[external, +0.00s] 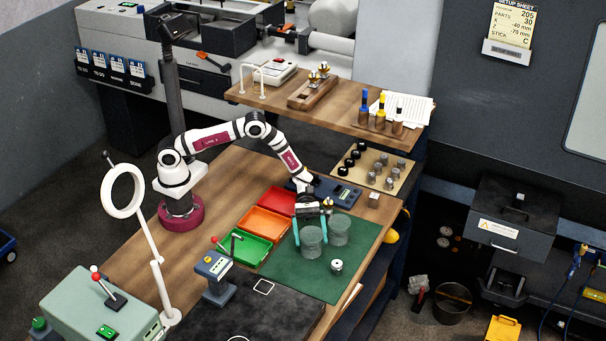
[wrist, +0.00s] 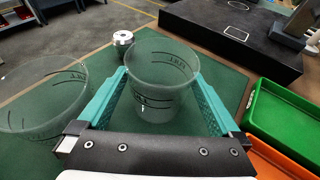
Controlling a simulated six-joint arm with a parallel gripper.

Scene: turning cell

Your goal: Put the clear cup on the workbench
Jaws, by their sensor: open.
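Two clear cups stand upright on the green mat (external: 350,270) of the workbench (external: 228,172). One clear cup (external: 311,243) is at my gripper (external: 311,232); in the wrist view this cup (wrist: 160,80) sits between the two teal fingers, with printed markings on its wall. The fingers are open around it, and I cannot tell whether they touch it. The other clear cup (external: 340,229) stands just to the right in the external view; it shows at the left of the wrist view (wrist: 42,100).
A small metal part (external: 336,266) stands on the mat near the cups. Green (external: 251,249), orange (external: 264,222) and red (external: 280,200) trays lie left of the mat. A dark slab (external: 265,310) lies in front.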

